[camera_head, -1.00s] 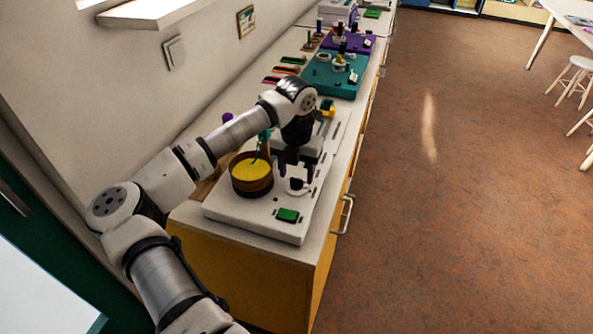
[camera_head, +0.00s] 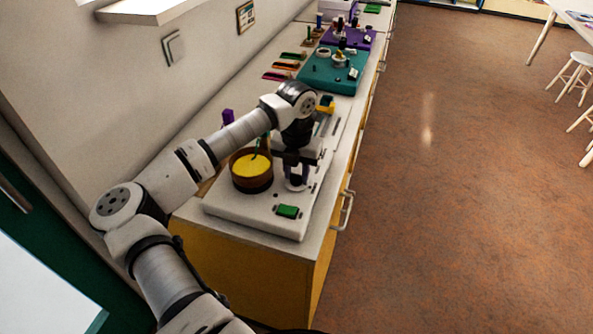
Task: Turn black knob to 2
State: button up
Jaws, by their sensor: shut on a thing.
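The white bead board (camera_head: 243,216) lies on the near end of the counter. Its round white dial (camera_head: 294,186) is near the right edge, behind a green block. My gripper (camera_head: 297,174) points down over the dial with its fingers around the black knob at the dial's middle, shut on it. The fingers hide most of the knob. The dial's numbers and the way the knob points are too small or covered to read.
A brown round bowl with yellow contents (camera_head: 251,170) stands just left of my gripper. A green block (camera_head: 288,211) sits in front of the dial. A teal board (camera_head: 325,80) and a purple board (camera_head: 356,38) lie farther back. Open floor is at right.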

jog(key=shift+f+m+b, duration=0.15)
jog(key=shift+m+b, duration=0.15)
jog(key=shift+b, duration=0.2)
jog(key=shift+f+m+b, duration=0.1)
jog(key=shift+m+b, duration=0.5)
jog(key=shift+b, duration=0.35)
jog(key=m+b, duration=0.2)
jog(key=b, duration=0.1)
jog(key=m+b, duration=0.1)
jog(key=m, duration=0.1)
jog(key=m+b, duration=0.1)
jog(key=m, duration=0.1)
jog(key=m+b, duration=0.1)
jog(key=shift+r+m+b, duration=0.25)
jog(key=shift+m+b, duration=0.1)
jog(key=shift+m, duration=0.05)
jog(key=o, duration=1)
